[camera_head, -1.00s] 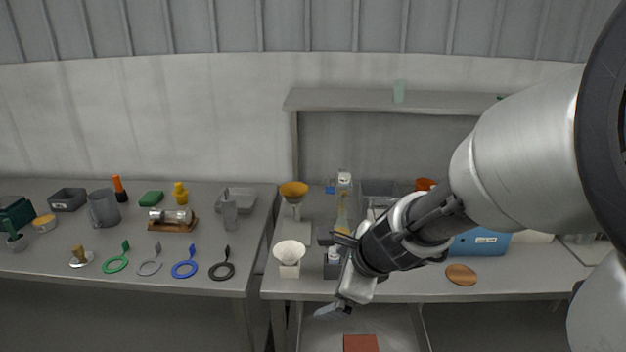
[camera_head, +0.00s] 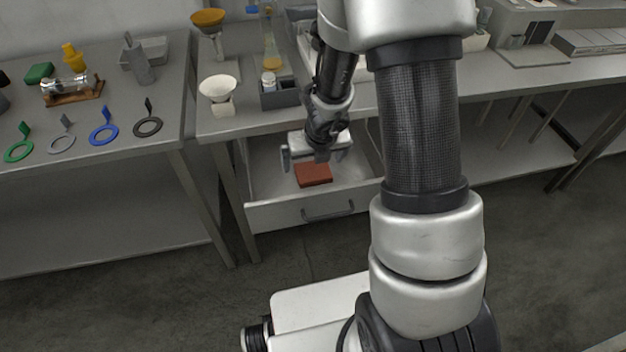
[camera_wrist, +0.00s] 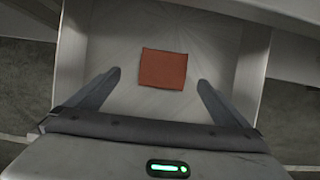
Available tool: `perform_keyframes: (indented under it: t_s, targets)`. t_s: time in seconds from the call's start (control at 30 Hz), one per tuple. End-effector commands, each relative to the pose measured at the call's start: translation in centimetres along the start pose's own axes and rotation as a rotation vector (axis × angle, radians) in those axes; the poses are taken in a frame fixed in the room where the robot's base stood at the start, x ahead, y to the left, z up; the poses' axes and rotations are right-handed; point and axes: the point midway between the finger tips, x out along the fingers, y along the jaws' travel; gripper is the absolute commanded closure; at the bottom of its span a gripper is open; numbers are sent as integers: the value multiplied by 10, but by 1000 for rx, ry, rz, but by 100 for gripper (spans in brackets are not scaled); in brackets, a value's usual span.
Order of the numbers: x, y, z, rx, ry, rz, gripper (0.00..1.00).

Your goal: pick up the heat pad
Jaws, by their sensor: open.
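The heat pad is a flat reddish-brown square pad (camera_head: 313,174) lying on the floor of an open drawer (camera_head: 270,214) under the right bench. In the wrist view the pad (camera_wrist: 163,69) lies flat, ahead of and between the two fingers. My gripper (camera_head: 315,155) is above the drawer, near the pad. In the wrist view my gripper (camera_wrist: 158,84) is open and empty, with a finger to each side of the pad's line. The pad looks apart from both fingers.
The drawer's side walls (camera_wrist: 250,75) stand to both sides of my fingers. The bench top (camera_head: 235,125) overhangs behind the drawer and holds a white funnel-like bowl (camera_head: 218,88) and a grey holder (camera_head: 278,96). The left bench (camera_head: 100,160) carries several coloured rings.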

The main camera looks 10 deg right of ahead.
Motion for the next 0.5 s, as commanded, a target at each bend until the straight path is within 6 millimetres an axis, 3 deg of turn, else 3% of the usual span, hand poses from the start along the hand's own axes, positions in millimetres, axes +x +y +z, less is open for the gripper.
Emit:
perform_keyframes:
  t_s: [0.03, 0.33, 0.5]
  targets:
    - [10, 0, -1, 0, -1, 0, 0]
    - [27, -2, -1, -1, -1, 0, 0]
    - [54, -8, -4, -1, 0, 0, 0]
